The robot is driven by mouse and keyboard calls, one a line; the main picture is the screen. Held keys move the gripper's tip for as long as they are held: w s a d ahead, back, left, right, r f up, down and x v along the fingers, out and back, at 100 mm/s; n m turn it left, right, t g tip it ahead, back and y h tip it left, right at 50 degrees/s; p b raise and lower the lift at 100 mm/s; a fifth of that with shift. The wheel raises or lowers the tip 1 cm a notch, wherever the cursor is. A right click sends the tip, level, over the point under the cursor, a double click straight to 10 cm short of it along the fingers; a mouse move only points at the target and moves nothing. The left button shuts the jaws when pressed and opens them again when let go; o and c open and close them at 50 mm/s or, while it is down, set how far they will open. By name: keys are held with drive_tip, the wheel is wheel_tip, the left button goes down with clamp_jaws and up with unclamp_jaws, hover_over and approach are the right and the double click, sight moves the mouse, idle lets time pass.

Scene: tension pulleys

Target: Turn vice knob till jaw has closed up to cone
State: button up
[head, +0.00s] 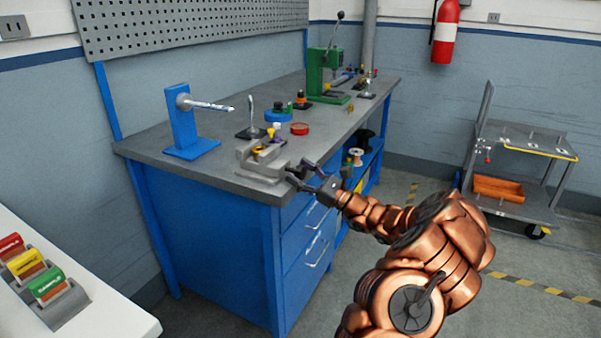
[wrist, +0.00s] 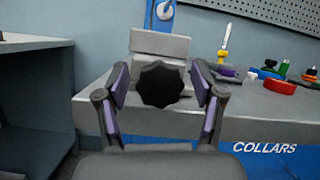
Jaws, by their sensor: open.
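The grey vice (head: 262,175) sits at the near corner of the bench; its stepped body (wrist: 160,45) fills the middle of the wrist view. Its dark lobed knob (wrist: 165,84) faces the wrist camera. My gripper (head: 297,175) is at the knob end of the vice. In the wrist view its open fingers (wrist: 162,78) stand left and right of the knob, with gaps visible on both sides. A small yellow piece (head: 258,151) shows at the top of the vice in the head view; I cannot tell if it is the cone. The jaw gap is hidden in the wrist view.
A blue stand with a rod (head: 181,125) is behind the vice. Red (head: 299,129) and blue (head: 278,116) rings lie beyond it, then a green press (head: 328,75). A trolley (head: 520,170) stands at right.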

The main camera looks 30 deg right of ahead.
drive_tip(key=c, duration=1.2)
drive_tip(key=shift+o, duration=0.2)
drive_tip(key=shift+r+m+p, duration=0.15)
drive_tip(key=shift+m+p, duration=0.25)
drive_tip(key=shift+p, duration=0.1)
drive_tip(key=shift+m+p, duration=0.3)
drive_tip(key=m+t+h+p, duration=0.1)
drive_tip(key=m+h+p, duration=0.1)
drive_tip(key=m, duration=0.1)
drive_tip(key=shift+r+p, duration=0.15)
drive_tip(key=shift+p, duration=0.15)
drive_tip(key=m+h+p, duration=0.2)
drive_tip(key=m, duration=0.2)
drive_tip(key=shift+f+m+h+p, duration=0.25)
drive_tip(key=shift+m+h+p, duration=0.35)
drive_tip(key=shift+m, duration=0.3)
